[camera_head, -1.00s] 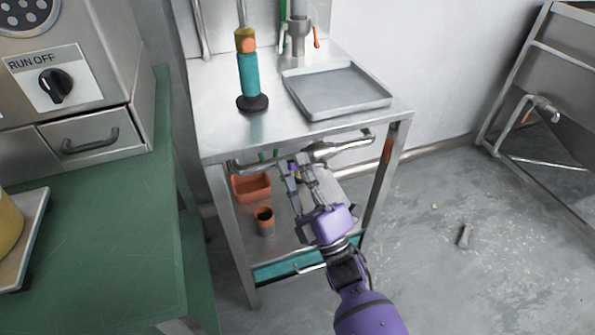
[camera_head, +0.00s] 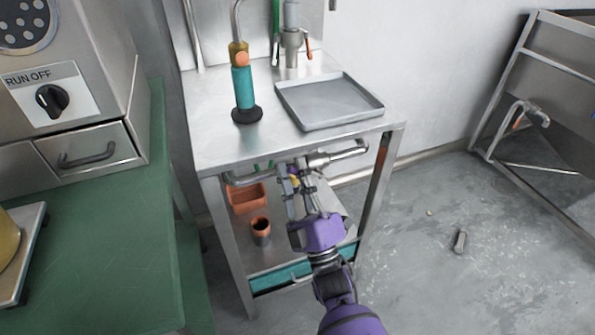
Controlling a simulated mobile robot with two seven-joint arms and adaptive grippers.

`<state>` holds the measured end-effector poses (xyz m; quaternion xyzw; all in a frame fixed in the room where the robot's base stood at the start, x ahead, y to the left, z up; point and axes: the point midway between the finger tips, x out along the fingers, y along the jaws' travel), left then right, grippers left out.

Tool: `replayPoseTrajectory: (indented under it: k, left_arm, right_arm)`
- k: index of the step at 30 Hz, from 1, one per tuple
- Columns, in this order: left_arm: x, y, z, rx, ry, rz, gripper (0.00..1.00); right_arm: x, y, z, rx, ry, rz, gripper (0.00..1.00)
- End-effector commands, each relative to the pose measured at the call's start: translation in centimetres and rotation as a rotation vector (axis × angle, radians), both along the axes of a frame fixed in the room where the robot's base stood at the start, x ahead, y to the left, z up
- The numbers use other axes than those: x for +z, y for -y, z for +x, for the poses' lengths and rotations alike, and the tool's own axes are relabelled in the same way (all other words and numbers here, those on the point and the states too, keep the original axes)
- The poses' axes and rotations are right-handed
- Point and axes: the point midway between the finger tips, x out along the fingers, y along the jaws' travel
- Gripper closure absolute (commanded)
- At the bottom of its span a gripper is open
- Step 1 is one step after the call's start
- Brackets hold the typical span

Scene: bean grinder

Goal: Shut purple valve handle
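The purple valve handle (camera_head: 293,183) is a small purple and yellow patch under the front edge of the steel table, by the metal pipe (camera_head: 335,155). Fingers mostly cover it, and I cannot tell how the handle is turned. My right gripper (camera_head: 293,174) reaches in from the lower right, with its purple body below the table top. Its two grey fingers stand apart, one on each side of the purple patch. I cannot tell whether they touch it. My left gripper is not in view.
The steel table (camera_head: 215,150) carries a grey tray (camera_head: 330,102) and a teal-handled tool (camera_head: 243,88). An orange box (camera_head: 247,199) and a small pot (camera_head: 261,231) sit on its lower shelf. A green counter (camera_head: 110,240) stands left. Floor on the right is mostly clear.

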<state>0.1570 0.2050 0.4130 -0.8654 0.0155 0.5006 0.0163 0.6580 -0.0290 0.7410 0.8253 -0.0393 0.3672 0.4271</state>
Motion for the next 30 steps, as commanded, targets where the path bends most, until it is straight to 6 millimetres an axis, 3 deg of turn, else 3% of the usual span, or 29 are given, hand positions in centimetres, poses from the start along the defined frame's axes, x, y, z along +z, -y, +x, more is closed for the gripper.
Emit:
replayPoseTrajectory:
  k: [3,14,30]
  left_arm:
    - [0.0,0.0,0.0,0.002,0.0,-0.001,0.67]
    - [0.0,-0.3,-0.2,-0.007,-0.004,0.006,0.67]
    - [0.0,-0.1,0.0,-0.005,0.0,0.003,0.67]
  right_arm:
    - [0.0,0.0,0.0,0.0,0.0,-0.001,0.7]
    - [-0.3,0.1,-0.3,-0.001,0.0,-0.002,0.7]
    - [-6.6,2.6,-7.4,0.0,-0.003,-0.002,0.7]
